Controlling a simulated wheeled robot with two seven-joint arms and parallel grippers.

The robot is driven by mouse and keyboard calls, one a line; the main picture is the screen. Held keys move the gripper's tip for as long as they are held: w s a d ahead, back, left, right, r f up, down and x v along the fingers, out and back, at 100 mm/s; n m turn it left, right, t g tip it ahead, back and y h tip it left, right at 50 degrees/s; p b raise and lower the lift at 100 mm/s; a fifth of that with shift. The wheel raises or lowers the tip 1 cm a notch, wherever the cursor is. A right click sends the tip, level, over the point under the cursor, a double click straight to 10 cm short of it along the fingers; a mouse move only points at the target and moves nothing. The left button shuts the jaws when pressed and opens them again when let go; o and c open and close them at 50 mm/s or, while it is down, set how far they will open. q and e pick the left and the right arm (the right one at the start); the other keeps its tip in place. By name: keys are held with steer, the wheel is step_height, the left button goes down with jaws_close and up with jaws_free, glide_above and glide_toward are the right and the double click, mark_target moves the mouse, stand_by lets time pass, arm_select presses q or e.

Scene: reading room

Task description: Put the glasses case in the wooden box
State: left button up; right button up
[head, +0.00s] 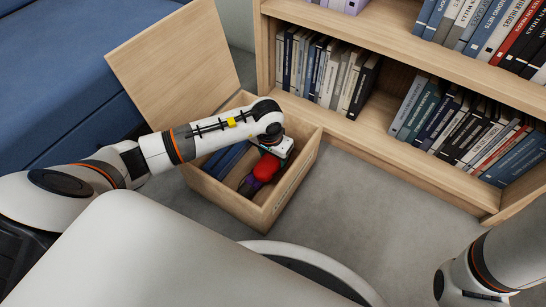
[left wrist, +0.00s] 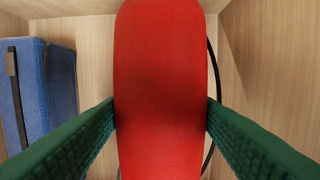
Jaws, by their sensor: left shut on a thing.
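The red glasses case (head: 264,170) is held by my left gripper (head: 272,158) at the open wooden box (head: 293,190). In the left wrist view the red case (left wrist: 160,55) fills the middle, pinched between the two green fingers (left wrist: 161,118), with the box's wooden floor and walls around it. The case is within the box's opening; I cannot tell whether it touches the floor. The hand and forearm hide part of the box. My right gripper is out of view; only part of the right arm shows at the lower right.
A blue item (head: 226,160) lies in the left part of the box; it also shows in the left wrist view (left wrist: 42,95). A purple item (head: 248,186) and a dark cable are near the case. The raised lid (head: 175,62) stands behind. A bookshelf (head: 390,145) is beyond.

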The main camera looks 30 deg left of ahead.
mark_target(270, 160)
arm_select(q)
steer(key=shift+f, duration=0.2)
steer(key=o, duration=1)
steer(key=shift+r, duration=0.15)
steer(key=shift+r, duration=0.4)
steer(key=r+p, duration=0.2)
steer(key=r, duration=0.1)
steer(key=s+r+p, duration=0.1)
steer(key=r+p, duration=0.2)
steer(key=r, duration=0.1)
steer(key=r+p, duration=0.2)
steer(key=r, duration=0.2)
steer(key=shift+s+a+r+p, duration=0.1)
steer(key=shift+s+r+p, duration=0.1)
steer(key=shift+s+p, duration=0.15)
